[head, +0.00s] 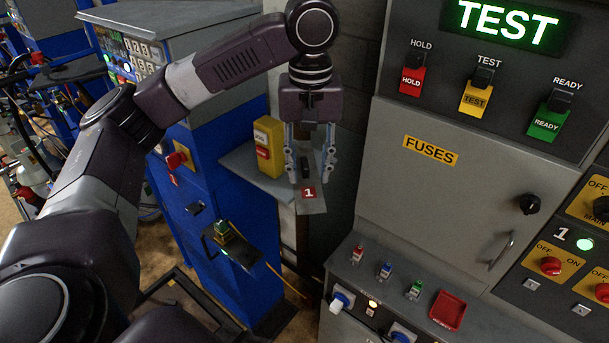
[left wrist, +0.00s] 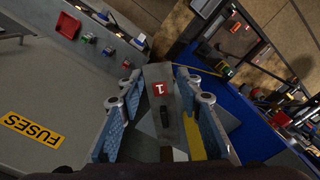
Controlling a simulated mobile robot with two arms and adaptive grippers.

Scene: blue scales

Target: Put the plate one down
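Plate one (head: 313,205) is a grey metal plate with a red label marked 1 and a dark handle. It also shows in the left wrist view (left wrist: 161,76), lengthwise between my fingers. It is at the right end of a grey shelf; whether it rests fully on the shelf, I cannot tell. My left gripper (head: 310,172) points down over the plate. Its blue-padded fingers stand apart on either side of the plate and handle, with gaps showing in the left wrist view (left wrist: 160,92). My right gripper is not in view.
A yellow box (head: 268,146) with a red switch stands on the grey shelf (head: 240,160), left of the gripper. A grey fuse cabinet (head: 440,200) is close on the right, above a ledge with small coloured fuses and a red tray (head: 448,311). A blue cabinet (head: 215,215) stands left.

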